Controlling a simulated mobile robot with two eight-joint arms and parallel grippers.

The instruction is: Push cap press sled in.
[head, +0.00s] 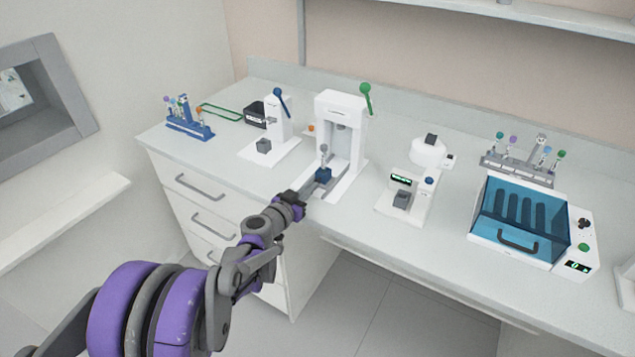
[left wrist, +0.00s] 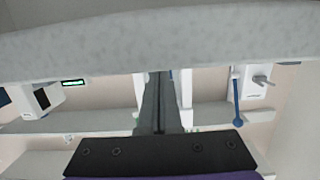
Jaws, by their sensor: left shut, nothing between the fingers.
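The white cap press (head: 341,112) with a green-knobbed lever stands on the bench in the middle of the head view. Its sled, with a blue holder (head: 323,174), sits out in front of the press opening. A small tube (head: 323,155) stands upright in the holder. My left gripper (head: 304,187) is shut and empty, at bench height just in front of the sled; whether it touches the sled I cannot tell. In the left wrist view the two fingers (left wrist: 160,102) are together and the sled is not clearly visible. My right gripper is out of view.
A white device with a blue lever (head: 281,131) stands left of the press, with a blue tube rack (head: 188,126) farther left. A small device with a green display (head: 404,190) is to the right, then a blue-lidded machine (head: 520,220) and a grey tube rack (head: 525,163).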

